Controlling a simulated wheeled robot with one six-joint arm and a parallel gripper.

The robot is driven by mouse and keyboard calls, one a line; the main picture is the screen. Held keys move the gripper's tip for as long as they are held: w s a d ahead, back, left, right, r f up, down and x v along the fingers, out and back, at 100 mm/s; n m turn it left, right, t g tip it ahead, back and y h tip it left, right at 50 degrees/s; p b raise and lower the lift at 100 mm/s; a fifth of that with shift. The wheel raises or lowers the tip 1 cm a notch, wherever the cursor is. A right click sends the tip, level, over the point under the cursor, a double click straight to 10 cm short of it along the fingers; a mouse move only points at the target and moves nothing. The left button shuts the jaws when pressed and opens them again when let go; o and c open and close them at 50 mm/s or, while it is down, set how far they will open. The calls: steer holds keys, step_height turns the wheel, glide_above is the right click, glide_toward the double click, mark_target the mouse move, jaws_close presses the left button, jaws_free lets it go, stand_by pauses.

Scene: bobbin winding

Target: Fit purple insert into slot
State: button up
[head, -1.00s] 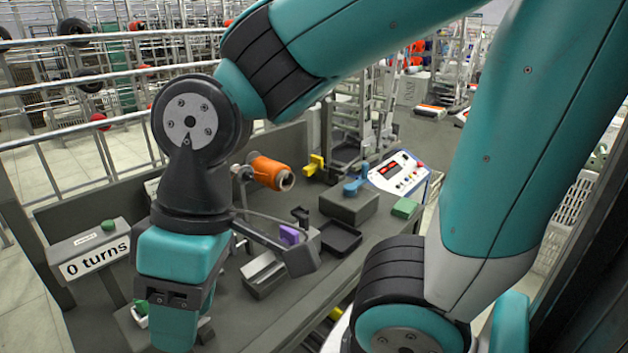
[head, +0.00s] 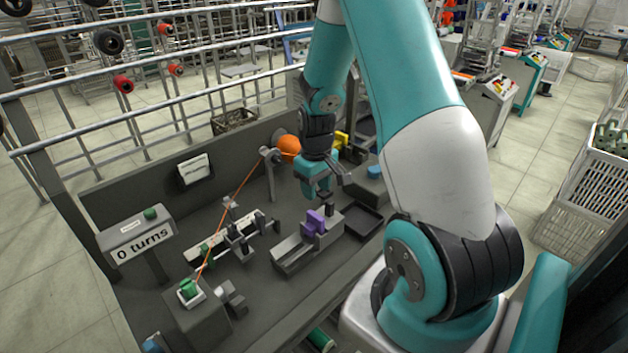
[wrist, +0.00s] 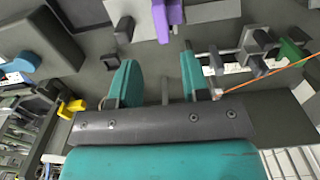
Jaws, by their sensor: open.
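The purple insert (head: 316,222) stands upright at the right end of a long grey fixture (head: 290,258). Whether it is seated in a slot or only resting there cannot be told. My gripper (head: 316,194) is open and empty, above and just behind the insert, not touching it. In the wrist view, the insert (wrist: 168,16) shows at the top edge, beyond the gap between my two teal fingers (wrist: 160,80); part of it is cut off. A dark post (wrist: 124,28) stands beside it, and it also shows in the head view (head: 330,210).
An orange thread (head: 236,200) runs from the orange spool (head: 288,146) past a guide stand (head: 238,238) to a green bobbin (head: 188,288). A black tray (head: 363,221) lies right of the fixture. A blue piece (head: 374,171) and yellow part (head: 341,138) are behind.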

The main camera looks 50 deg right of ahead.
mark_target(316, 215)
steer(key=shift+a+f+b, duration=0.1)
steer(key=shift+f+b, duration=3.2)
steer(key=shift+f, duration=1.1)
jaws_close()
step_height(316, 215, up, 8)
steer(key=p, duration=0.6)
steer(key=shift+f+p, duration=0.1)
steer(key=shift+p, duration=0.2)
steer(key=shift+f, duration=0.1)
